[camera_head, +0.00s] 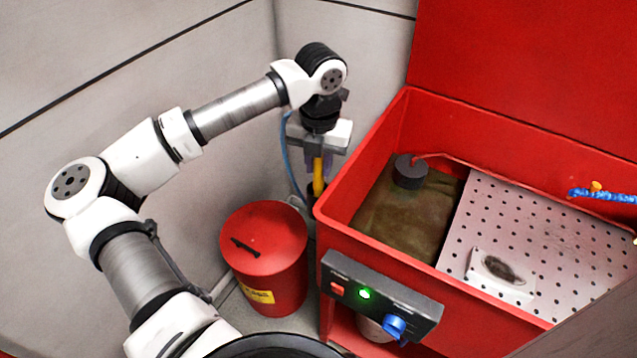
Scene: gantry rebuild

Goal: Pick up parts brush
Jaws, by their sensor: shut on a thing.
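My gripper (319,163) points down beside the left outer corner of the red parts washer (330,212). It is shut on a slim yellow handle (318,181), which looks like that of the parts brush. The handle hangs roughly upright below the fingers. Its lower end is dark and partly lost against the dark gap and the washer's rim, so the bristles are not clear. The brush is outside the basin.
A red lidded bin (264,240) stands on the floor left of the washer. The basin holds murky liquid (412,215), a dark round pump (409,173) and a perforated shelf (520,220) bearing a light block (501,274). A control box (381,297) is on the front. Walls are close behind.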

